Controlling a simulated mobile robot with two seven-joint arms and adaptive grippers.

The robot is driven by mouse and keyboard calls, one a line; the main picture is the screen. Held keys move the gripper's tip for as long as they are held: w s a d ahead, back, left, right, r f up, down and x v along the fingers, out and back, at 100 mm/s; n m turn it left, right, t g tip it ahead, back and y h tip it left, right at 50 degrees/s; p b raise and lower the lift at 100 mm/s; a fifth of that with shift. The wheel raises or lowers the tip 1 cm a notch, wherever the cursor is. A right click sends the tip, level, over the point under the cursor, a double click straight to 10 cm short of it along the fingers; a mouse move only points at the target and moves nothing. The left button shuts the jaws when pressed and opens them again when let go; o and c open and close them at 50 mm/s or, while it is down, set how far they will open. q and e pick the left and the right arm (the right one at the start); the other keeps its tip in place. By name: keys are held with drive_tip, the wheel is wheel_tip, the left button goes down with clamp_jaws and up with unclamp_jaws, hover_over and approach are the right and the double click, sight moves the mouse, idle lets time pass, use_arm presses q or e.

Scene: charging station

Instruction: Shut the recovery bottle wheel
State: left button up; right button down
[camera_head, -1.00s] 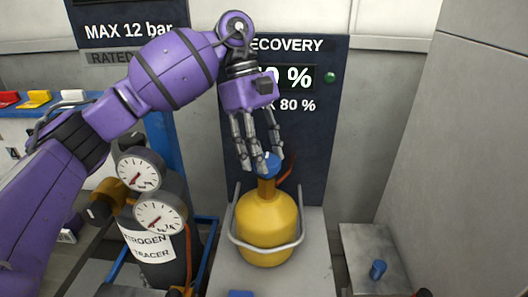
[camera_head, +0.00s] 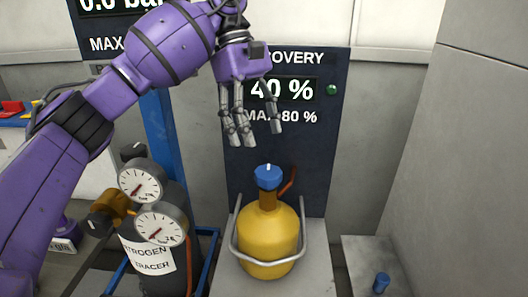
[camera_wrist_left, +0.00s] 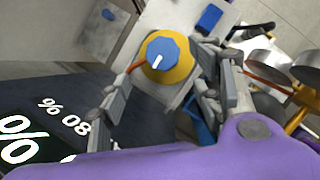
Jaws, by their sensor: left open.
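The yellow recovery bottle (camera_head: 266,240) stands upright on a grey platform, inside a grey metal rail. Its blue wheel (camera_head: 267,177) with a white mark sits on top of the neck. My left gripper (camera_head: 250,137) is open and empty, above the wheel and slightly left of it, with a clear gap. In the left wrist view the blue wheel (camera_wrist_left: 162,53) shows from above, between the open fingers and beyond them, its white mark slanting. My right gripper is not in view.
A dark recovery panel (camera_head: 305,160) reading 40 % stands behind the bottle, with a green lamp (camera_head: 331,90). A nitrogen tracer cylinder (camera_head: 155,265) with two gauges (camera_head: 141,182) stands left. A blue cap (camera_head: 381,282) lies on a grey block at right.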

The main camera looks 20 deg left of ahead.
use_arm(q)
drive_tip(key=shift+v, duration=2.05)
